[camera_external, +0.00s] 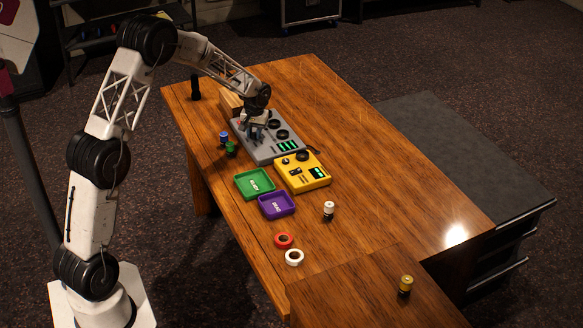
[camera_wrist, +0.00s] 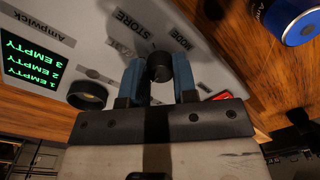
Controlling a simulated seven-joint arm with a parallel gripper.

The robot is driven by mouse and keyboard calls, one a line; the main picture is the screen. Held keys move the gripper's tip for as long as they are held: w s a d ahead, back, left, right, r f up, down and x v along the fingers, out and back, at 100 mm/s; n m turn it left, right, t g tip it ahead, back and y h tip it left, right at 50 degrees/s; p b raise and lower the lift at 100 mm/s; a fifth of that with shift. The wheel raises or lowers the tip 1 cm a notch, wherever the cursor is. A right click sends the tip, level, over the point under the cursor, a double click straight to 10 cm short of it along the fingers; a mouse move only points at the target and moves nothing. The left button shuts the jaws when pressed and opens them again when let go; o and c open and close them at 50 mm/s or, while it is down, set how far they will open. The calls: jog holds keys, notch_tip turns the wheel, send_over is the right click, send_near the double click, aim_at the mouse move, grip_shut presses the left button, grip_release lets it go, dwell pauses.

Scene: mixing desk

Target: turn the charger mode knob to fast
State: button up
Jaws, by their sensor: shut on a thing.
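The grey charger (camera_external: 285,158) lies near the far left part of the desk, with a lit green display. In the wrist view its face (camera_wrist: 108,55) shows upside down, with a screen (camera_wrist: 33,65) reading EMPTY on three lines. The black mode knob (camera_wrist: 159,66) sits near the printed words MODE and STORE. My gripper (camera_external: 256,132) is over the charger's left part. In the wrist view the blue fingers of my gripper (camera_wrist: 160,73) are shut on the knob, one on each side. The knob's pointer and a FAST label cannot be made out.
A yellow device (camera_external: 305,178) stands right of the charger. A green tray (camera_external: 240,190) and a purple tray (camera_external: 263,207) lie in front. A blue battery (camera_external: 223,138) and a green battery (camera_external: 230,149) stand close to my gripper.

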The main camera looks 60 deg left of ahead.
aim_at(254, 134)
jog(key=m, duration=0.5)
jog(key=shift+m, duration=0.4)
jog(key=m, duration=0.5)
jog(key=shift+m, duration=0.3)
jog(key=o, duration=0.9)
jog(key=shift+r, duration=0.15)
jog(key=shift+d+r, duration=0.2)
jog(key=shift+r, duration=3.55)
